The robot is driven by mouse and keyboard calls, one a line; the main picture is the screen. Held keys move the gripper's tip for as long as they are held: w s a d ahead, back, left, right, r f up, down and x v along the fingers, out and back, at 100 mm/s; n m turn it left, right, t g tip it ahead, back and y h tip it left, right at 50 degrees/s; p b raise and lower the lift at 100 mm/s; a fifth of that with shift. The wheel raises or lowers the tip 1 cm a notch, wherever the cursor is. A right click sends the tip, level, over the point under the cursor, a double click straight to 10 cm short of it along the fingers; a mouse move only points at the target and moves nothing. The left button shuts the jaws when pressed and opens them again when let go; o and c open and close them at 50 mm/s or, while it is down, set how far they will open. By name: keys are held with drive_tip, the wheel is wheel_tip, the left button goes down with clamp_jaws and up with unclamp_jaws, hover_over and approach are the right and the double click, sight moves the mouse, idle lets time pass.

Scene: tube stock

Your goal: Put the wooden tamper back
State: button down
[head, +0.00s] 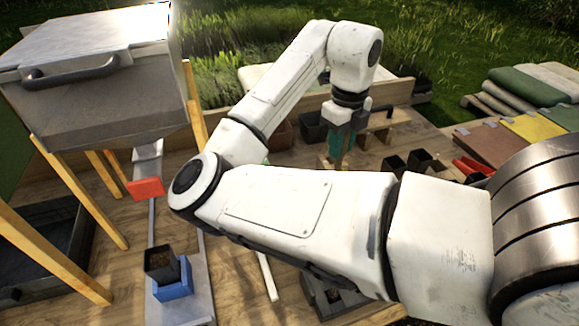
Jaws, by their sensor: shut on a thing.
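My gripper (339,148) points down over the far middle of the bench, with its teal fingers low near the bench top. It is shut on what looks like the wooden tamper (343,163); only a small pale wood part shows below the fingers. The tamper's full shape and tilt are hard to make out, and I cannot tell whether it touches anything beneath. A small wooden stand (380,127) is just right of the gripper, partly behind it.
Black pots (420,160) stand right of the gripper, and another pot (312,126) is left of it. A metal hopper (95,70) on wooden legs fills the left. A potted blue holder (173,284) sits on a metal rail. My arm hides much of the bench's middle.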

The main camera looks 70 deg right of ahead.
drive_tip(key=w+d+f+p, duration=0.1)
drive_tip(key=w+d+f, duration=0.1)
drive_tip(key=w+f, duration=0.4)
drive_tip(key=w+d+f+p, duration=0.1)
drive_tip(key=w+d+f, duration=0.2)
drive_tip(key=w+f, duration=0.3)
drive_tip(key=shift+d+f, duration=0.35)
drive_tip(key=shift+f, duration=0.1)
drive_tip(key=c, duration=0.9)
unclamp_jaws()
drive_tip(key=shift+o, duration=0.2)
wheel_tip(320, 180, up, 12)
drive_tip(key=b, duration=0.1)
drive_tip(key=shift+b, duration=0.35)
